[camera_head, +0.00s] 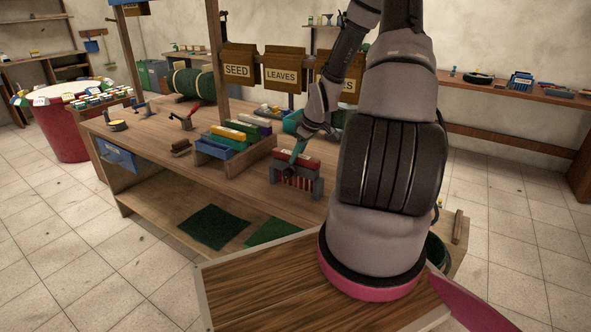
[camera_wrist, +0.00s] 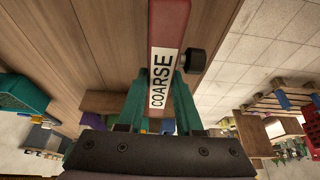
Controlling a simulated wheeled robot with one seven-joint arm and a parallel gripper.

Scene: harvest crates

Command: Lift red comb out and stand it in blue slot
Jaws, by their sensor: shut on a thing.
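The red comb (camera_head: 312,161) has a red top bar and red tines, and stands within a small grey holder (camera_head: 318,187) on the workbench. In the wrist view the comb (camera_wrist: 178,20) carries a white label reading COARSE. My gripper (camera_head: 293,160) has teal fingers. In the wrist view my gripper (camera_wrist: 160,85) is shut on the comb, one finger on each side of the bar. I cannot tell whether the comb is raised in the holder. The blue slot (camera_head: 212,150) is the front compartment of a wooden rack, left of the holder.
The wooden rack (camera_head: 232,165) has green, yellow and purple pieces behind the blue slot. A red-handled tool (camera_head: 187,120) and a brown brush (camera_head: 181,148) lie left of it. SEED (camera_head: 238,70) and LEAVES (camera_head: 282,76) boxes hang behind. Bare bench lies between rack and holder.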

